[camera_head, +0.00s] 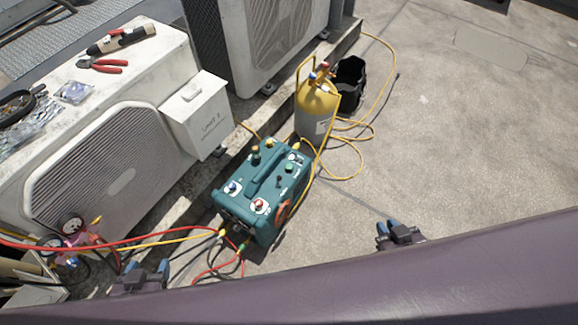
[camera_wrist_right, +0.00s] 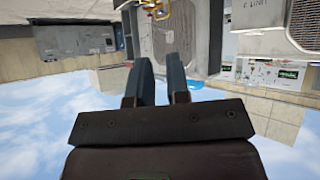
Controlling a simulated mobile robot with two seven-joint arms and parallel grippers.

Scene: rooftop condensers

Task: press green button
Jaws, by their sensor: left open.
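A teal machine (camera_head: 262,190) with a top handle stands on the rooftop floor, with several coloured knobs and fittings on its top. A small dark green knob (camera_head: 279,181) shows on its panel; I cannot tell for sure which part is the green button. My left gripper (camera_head: 152,268) is open and empty, low at the left, left of the machine and near the hoses. My right gripper (camera_head: 388,229) is over bare floor, right of the machine and apart from it. The right wrist view shows its two fingers (camera_wrist_right: 160,75) apart with nothing between them.
A yellow-topped cylinder (camera_head: 315,108) and a black bin (camera_head: 349,85) stand behind the machine. Red and yellow hoses (camera_head: 150,238) run at the left. A condenser (camera_head: 110,165) bears red pliers (camera_head: 103,66). The floor at right is clear.

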